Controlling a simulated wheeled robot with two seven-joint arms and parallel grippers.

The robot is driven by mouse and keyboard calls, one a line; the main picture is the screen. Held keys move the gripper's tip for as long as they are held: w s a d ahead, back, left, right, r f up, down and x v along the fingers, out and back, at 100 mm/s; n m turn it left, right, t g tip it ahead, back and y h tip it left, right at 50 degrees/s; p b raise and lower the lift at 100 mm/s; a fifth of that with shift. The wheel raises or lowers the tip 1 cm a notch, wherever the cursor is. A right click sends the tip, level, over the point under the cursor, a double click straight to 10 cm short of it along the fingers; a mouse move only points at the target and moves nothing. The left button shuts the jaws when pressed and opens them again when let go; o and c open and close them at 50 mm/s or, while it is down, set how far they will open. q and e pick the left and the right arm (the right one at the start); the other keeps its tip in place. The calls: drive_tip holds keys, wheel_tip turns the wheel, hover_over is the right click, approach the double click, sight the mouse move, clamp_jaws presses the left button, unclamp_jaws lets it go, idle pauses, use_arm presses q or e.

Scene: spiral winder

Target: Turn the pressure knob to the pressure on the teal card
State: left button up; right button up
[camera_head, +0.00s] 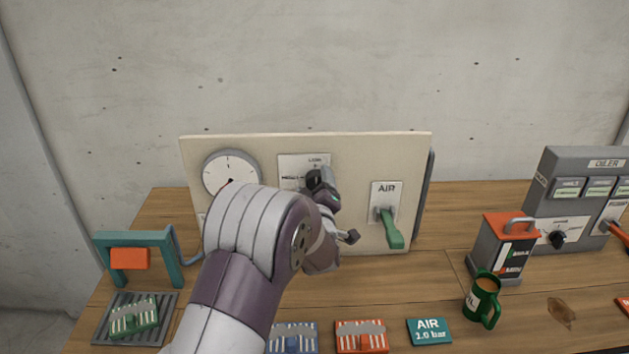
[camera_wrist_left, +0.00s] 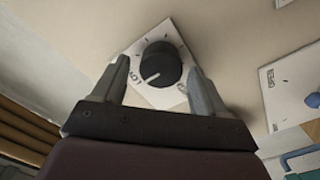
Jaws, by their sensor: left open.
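The teal card (camera_head: 430,332) lies on the table at the front and reads AIR 1.0 bar. A round white gauge (camera_head: 229,167) is at the upper left of the upright cream panel (camera_head: 350,146). In the left wrist view, a black round knob (camera_wrist_left: 161,62) with a white pointer line sits on a white plate with tick marks. The pointer is toward the plate's lower left, near lettering that looks like LOW. My left gripper (camera_wrist_left: 159,66) is open, one finger on each side of this knob; contact is unclear. In the head view my arm hides much of the panel.
A green lever (camera_head: 391,229) on an AIR plate stands right of my left gripper. A grey and orange box (camera_head: 503,247), a green mug (camera_head: 483,297) and an oiler unit (camera_head: 588,195) are farther right. A teal frame (camera_head: 135,255) stands at left.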

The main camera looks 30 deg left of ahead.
use_arm(q)
drive_tip(key=shift+w+a, duration=0.15)
drive_tip(key=shift+w, duration=0.2)
drive_tip(key=shift+s, duration=0.1)
drive_tip(key=c, duration=1.1)
drive_tip(key=shift+o, duration=0.2)
drive_tip(key=shift+m, duration=0.3)
drive_tip(key=m, duration=0.2)
drive_tip(key=shift+m+b, duration=0.3)
drive_tip(key=m, duration=0.3)
drive_tip(key=shift+r, duration=0.1)
drive_tip(key=m, duration=0.4)
drive_tip(key=shift+d, duration=0.25)
drive_tip(key=shift+w+m+p, duration=0.2)
drive_tip(key=shift+m+p, duration=0.15)
drive_tip(key=shift+m, duration=1.65)
